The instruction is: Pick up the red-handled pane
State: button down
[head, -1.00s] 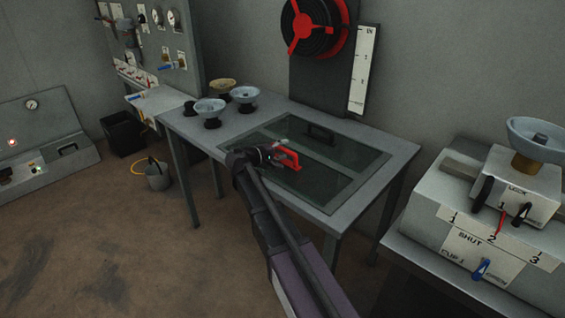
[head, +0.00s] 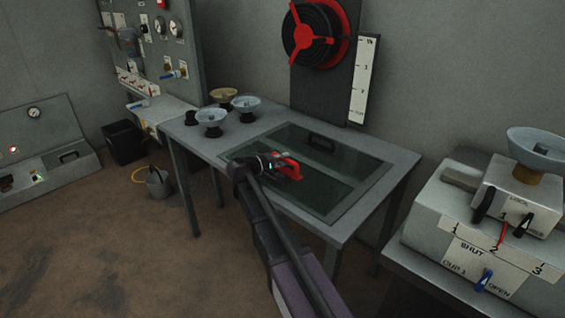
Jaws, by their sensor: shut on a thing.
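The red handle (head: 289,170) stands out above the near dark glass pane (head: 318,190), which appears to lie in the frame set in the grey table top. My gripper (head: 280,164) is shut on the red handle from the left. The gripper covers part of the handle and of the pane's left side. Behind it, a second dark glass pane (head: 345,158) with a black handle (head: 321,142) lies in the same frame. I cannot tell whether the near pane is lifted off its seat.
The grey table (head: 405,158) has a bare rim around the panes. Two pale blue bowls, one of them the front bowl (head: 211,117), and a tan bowl (head: 223,96) stand at its left end. A red-spoked reel (head: 313,33) is behind. A lever box (head: 480,215) stands right.

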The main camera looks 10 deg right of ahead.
jog(key=shift+r, duration=0.2)
notch_tip(320, 180, up, 18)
jog(key=p, duration=1.7)
jog(key=shift+f+p, duration=0.25)
jog(key=shift+p, duration=0.1)
jog(key=shift+r, duration=0.15)
notch_tip(320, 180, up, 2)
jog(key=p, duration=0.2)
jog(key=shift+w+r+p, duration=0.1)
jog(key=shift+r+p, duration=0.05)
jog(key=shift+p, duration=0.15)
dwell(0.5)
